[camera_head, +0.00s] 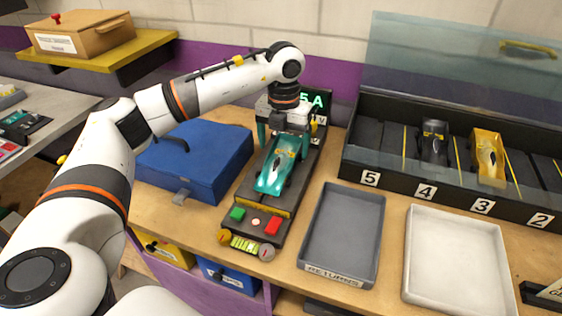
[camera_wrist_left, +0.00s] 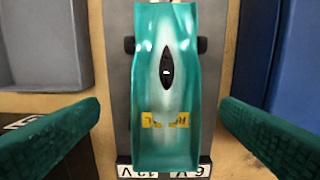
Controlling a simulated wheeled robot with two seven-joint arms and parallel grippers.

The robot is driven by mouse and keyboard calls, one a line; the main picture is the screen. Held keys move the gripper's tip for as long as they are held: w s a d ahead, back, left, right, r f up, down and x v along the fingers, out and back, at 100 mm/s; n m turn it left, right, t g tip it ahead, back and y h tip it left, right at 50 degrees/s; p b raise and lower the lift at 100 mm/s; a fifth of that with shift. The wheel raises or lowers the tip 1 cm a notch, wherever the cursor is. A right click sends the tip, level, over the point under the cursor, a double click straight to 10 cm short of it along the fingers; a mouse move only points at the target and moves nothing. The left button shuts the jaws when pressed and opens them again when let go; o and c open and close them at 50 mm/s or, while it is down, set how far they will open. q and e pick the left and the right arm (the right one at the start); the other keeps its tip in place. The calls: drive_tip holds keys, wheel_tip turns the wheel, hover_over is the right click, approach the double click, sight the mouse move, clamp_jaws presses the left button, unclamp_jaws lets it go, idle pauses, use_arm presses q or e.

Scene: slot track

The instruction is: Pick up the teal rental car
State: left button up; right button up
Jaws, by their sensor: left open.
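The teal car (camera_head: 277,172) sits on a dark test stand (camera_head: 247,203) in the head view, its broad end towards the front. It also fills the middle of the left wrist view (camera_wrist_left: 166,85), with a dark cockpit and yellow stickers. My left gripper (camera_head: 284,140) is above the car's rear end, pointing down. In the left wrist view its two green fingers (camera_wrist_left: 160,108) are wide apart, one on each side of the car and clear of it. Nothing is held. My right gripper is not in view.
A blue case (camera_head: 195,160) stands close left of the stand. A grey returns tray (camera_head: 340,235) and a white tray (camera_head: 455,258) lie to the right. A black numbered rack (camera_head: 385,178) with a black car (camera_head: 433,143) and a yellow car (camera_head: 487,157) stands behind them.

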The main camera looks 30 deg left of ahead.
sight(280, 155)
use_arm(q)
drive_tip(key=f, duration=0.1)
drive_tip(key=f+p, duration=0.1)
drive_tip(key=f, duration=0.2)
drive_tip(key=shift+s+a+f, duration=0.2)
drive_tip(key=shift+s+a, duration=0.1)
drive_tip(key=shift+w+f, duration=0.1)
drive_tip(key=shift+f, duration=0.2)
drive_tip(key=c, duration=1.3)
